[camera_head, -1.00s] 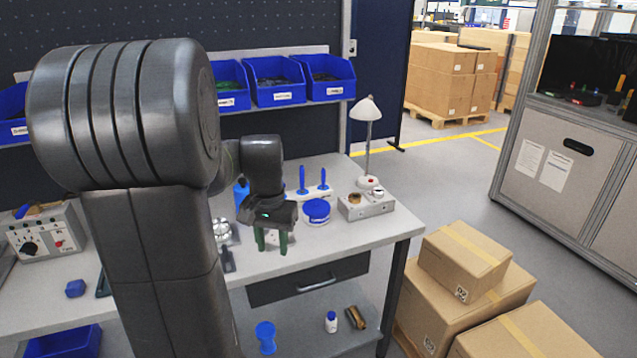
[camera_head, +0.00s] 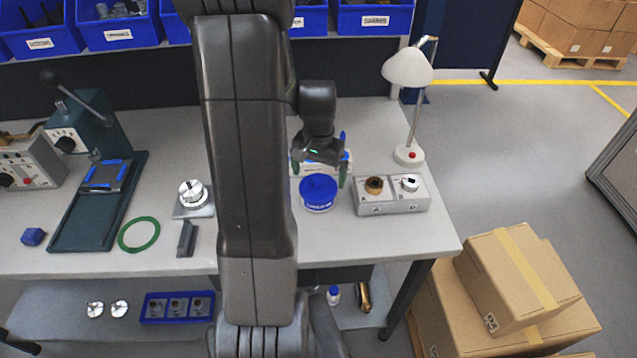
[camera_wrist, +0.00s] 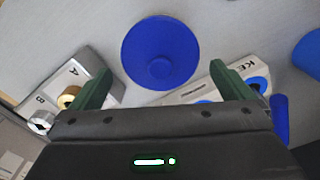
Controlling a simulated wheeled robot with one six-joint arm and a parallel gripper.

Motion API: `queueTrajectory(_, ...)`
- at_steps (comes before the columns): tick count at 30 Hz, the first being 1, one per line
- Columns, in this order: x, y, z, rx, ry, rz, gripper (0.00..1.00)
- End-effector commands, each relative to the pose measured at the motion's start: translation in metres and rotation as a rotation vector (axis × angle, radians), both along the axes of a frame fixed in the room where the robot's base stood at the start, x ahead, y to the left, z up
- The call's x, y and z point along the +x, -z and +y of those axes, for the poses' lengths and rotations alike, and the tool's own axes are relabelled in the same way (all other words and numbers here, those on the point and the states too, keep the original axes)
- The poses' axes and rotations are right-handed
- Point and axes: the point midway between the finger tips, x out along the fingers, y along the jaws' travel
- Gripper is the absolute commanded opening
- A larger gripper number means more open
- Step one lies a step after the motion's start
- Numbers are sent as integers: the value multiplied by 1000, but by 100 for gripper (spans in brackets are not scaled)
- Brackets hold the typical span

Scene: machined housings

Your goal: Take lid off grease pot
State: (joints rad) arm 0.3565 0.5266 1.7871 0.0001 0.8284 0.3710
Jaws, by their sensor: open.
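The grease pot (camera_head: 319,204) stands on the workbench, white with its round blue lid (camera_head: 318,187) on top. In the wrist view the lid (camera_wrist: 160,50) is seen from above as a blue disc with a small knob (camera_wrist: 160,68) in its middle. My gripper (camera_head: 319,180) is open, its green fingers apart. In the wrist view my gripper (camera_wrist: 161,82) has the lid's near part between the lines of its fingers, and nothing is held. The height between fingertips and lid is hard to tell.
A grey block marked A and B (camera_head: 392,205) stands right of the pot. A white rack with blue-handled tools (camera_wrist: 215,90) is close by. A lamp (camera_head: 408,70) stands at the back right. A green ring (camera_head: 139,234) lies on the left.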

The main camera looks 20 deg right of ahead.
Motion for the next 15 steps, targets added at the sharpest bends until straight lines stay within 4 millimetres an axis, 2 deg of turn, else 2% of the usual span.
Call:
queueTrajectory(6,0,20,0,1,0,2,100)
queueTrajectory(14,0,22,0,-1,0,-1,100)
queueTrajectory(15,0,22,0,-1,0,-1,92)
